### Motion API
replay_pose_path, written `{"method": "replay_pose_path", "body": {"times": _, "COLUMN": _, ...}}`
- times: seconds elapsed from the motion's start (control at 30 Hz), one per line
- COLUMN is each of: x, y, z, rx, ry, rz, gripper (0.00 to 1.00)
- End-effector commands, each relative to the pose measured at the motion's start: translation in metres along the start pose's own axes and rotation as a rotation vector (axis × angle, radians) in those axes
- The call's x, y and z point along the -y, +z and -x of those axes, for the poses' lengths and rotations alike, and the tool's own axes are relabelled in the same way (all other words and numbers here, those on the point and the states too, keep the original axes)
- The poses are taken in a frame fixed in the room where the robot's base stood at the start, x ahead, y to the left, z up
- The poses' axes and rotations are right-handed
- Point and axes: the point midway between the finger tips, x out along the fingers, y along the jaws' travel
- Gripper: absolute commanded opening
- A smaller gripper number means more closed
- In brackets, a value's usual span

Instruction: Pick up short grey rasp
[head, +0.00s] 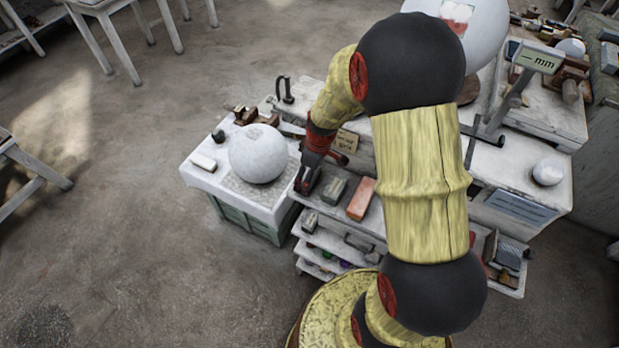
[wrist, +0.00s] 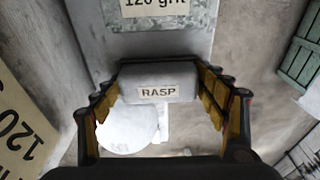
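The short grey rasp (wrist: 158,84) is a grey block with a "RASP" label, seen in the middle of the wrist view. My gripper (wrist: 158,70) has one finger on each side of it, and the fingertips reach its left and right edges. I see no clear gap there, but firm contact cannot be told. In the head view my gripper (head: 307,180) is low over the left end of a grey shelf (head: 338,219). The rasp is not clearly made out there, where the gripper covers that spot.
A grey block (head: 335,190) and an orange block (head: 362,198) lie right of my gripper. A large plaster sphere (head: 258,153) stands on a white table (head: 232,188) to the left. A grey surface marked 120 grit (wrist: 160,42) adjoins the rasp. Open floor lies left.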

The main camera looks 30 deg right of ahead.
Motion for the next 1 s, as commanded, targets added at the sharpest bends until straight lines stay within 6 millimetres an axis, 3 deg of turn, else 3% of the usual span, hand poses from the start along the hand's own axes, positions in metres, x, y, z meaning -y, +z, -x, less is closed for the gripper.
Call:
{"method": "replay_pose_path", "body": {"times": 0.63, "x": -0.0005, "y": -0.0001, "z": -0.0001, "rx": 0.0, "ry": 0.001, "rz": 0.0, "gripper": 0.33}}
{"method": "replay_pose_path", "body": {"times": 1.0, "x": -0.001, "y": -0.0015, "z": 0.0051, "rx": -0.002, "ry": 0.002, "rz": 0.001, "gripper": 0.32}}
